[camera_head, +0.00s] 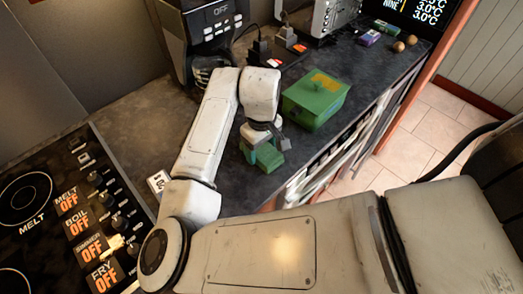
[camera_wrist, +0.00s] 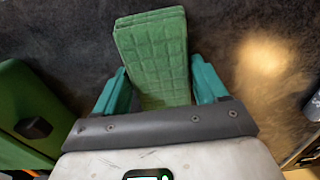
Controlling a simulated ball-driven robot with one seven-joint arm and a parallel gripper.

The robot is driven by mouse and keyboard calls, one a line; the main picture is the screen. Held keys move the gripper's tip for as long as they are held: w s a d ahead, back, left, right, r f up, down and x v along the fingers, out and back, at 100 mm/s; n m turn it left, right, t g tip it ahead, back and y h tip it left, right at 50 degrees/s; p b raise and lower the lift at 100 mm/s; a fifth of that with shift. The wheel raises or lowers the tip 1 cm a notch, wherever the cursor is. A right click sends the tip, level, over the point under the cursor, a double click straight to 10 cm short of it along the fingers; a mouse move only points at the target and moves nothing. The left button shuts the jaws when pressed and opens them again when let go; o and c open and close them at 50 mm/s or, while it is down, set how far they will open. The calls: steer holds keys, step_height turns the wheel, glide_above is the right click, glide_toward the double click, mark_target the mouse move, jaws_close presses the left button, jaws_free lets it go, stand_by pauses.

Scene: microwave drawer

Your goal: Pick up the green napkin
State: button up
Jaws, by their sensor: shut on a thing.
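The green napkin (camera_wrist: 155,55) is a folded, quilted green cloth between the two teal fingers of my gripper (camera_wrist: 160,92) in the wrist view. The fingers are closed against its two sides. In the head view the napkin (camera_head: 270,158) shows at my gripper (camera_head: 259,152), low over the dark counter near its front edge. I cannot tell whether the napkin touches the counter.
A green lidded box (camera_head: 316,101) stands close to my gripper; it also shows at the left of the wrist view (camera_wrist: 30,105). A stove panel (camera_head: 75,215) is at the left. A black appliance (camera_head: 208,35) and a grey machine (camera_head: 325,15) stand at the back.

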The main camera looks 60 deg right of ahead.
steer(key=shift+c, duration=0.4)
steer(key=shift+r, duration=0.5)
steer(key=shift+c, duration=0.6)
steer(key=s+r, duration=0.1)
steer(key=r, duration=0.1)
steer(key=s+r, duration=0.2)
steer(key=r, duration=0.1)
steer(key=s+r+b, duration=0.1)
steer(key=s+r, duration=0.1)
steer(key=r, duration=0.1)
steer(key=shift+d, duration=0.1)
steer(key=s+r, duration=0.4)
steer(key=s, duration=0.5)
steer(key=shift+d, duration=0.1)
steer(key=o, duration=0.5)
steer(key=c, duration=0.3)
steer(key=shift+p, duration=0.3)
steer(key=shift+c, duration=0.2)
